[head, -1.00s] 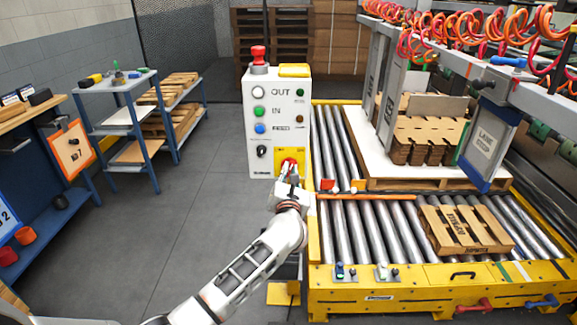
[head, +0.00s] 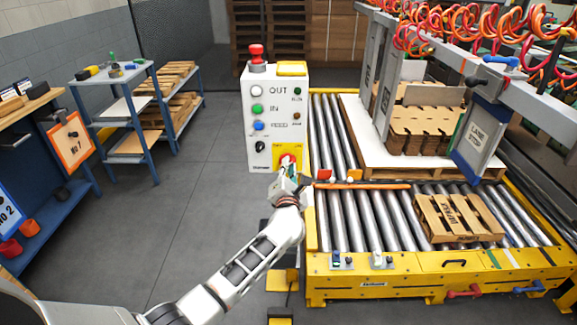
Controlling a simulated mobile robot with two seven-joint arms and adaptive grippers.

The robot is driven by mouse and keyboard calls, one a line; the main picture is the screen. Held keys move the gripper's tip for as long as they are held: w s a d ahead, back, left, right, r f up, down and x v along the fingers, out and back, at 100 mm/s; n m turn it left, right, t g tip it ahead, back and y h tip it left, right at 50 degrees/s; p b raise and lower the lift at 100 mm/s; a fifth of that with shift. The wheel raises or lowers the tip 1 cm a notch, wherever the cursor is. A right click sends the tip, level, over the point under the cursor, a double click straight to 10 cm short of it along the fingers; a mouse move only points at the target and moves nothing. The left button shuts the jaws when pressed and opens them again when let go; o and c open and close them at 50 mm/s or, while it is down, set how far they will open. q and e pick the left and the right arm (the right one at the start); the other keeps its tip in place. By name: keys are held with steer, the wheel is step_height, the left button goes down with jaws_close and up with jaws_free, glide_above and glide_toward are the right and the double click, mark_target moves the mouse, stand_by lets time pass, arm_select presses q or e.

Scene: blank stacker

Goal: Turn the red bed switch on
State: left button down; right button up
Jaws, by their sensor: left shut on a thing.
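A white control box (head: 262,111) stands left of the roller conveyor. The red bed switch (head: 287,159) sits on a yellow plate (head: 279,149) at the box's lower right. My left gripper (head: 287,170) is at the switch, shut on it, and its fingers hide the lower part. Whether the switch is turned on cannot be told. My right gripper is not in view.
A red mushroom button (head: 256,54) tops the box. The roller bed (head: 370,213) with a small wooden pallet (head: 458,218) lies to the right. A blue shelf (head: 125,112) stands at left. The grey floor (head: 190,205) between is clear.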

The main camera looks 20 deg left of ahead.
arm_select(q)
steer(key=shift+f, duration=0.1)
steer(key=c, duration=2.1)
jaws_free()
steer(key=shift+s, duration=0.1)
steer(key=v, duration=1.2)
